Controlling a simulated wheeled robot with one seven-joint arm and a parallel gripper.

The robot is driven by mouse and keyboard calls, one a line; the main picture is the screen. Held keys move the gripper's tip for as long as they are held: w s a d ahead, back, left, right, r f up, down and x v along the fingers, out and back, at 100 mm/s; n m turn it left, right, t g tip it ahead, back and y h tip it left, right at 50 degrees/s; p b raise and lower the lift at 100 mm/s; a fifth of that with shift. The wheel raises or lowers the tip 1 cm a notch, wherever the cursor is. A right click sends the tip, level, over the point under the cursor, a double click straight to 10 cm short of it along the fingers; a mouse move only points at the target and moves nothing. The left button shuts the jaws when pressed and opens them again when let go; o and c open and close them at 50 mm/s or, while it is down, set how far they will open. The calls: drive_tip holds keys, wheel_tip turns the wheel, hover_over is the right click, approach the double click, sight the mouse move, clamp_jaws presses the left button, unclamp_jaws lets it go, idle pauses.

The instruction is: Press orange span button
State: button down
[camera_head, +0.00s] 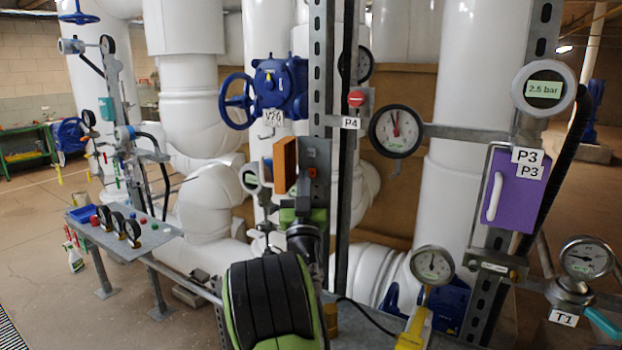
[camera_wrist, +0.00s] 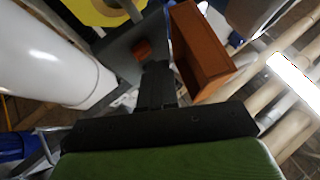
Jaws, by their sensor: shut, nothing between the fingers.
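An orange open-sided cover (camera_wrist: 205,58) stands out from the plate, swung to the right of the button. In the head view the cover (camera_head: 285,164) stands at the left edge of the grey plate (camera_head: 319,160), and a small orange spot there looks like the button (camera_head: 312,172). My gripper (camera_wrist: 157,70) is shut and empty, its dark fingertips just below and right of the button. Whether they touch the plate is unclear.
A steel upright (camera_head: 320,75) stands behind the plate. A blue valve (camera_head: 278,88), a P4 gauge (camera_head: 396,131) and a purple P3 panel (camera_head: 509,188) surround it. A small gauge (camera_head: 250,178) sits close left of the cover. Open floor (camera_head: 40,230) lies at the left.

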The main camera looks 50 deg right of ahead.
drive_tip(key=a+b, duration=0.2)
drive_tip(key=a, duration=0.1)
drive_tip(key=a+b, duration=0.1)
drive_tip(key=a, duration=0.1)
drive_tip(key=shift+s+a, duration=0.1)
drive_tip(key=shift+s, duration=0.15)
idle(1.0)
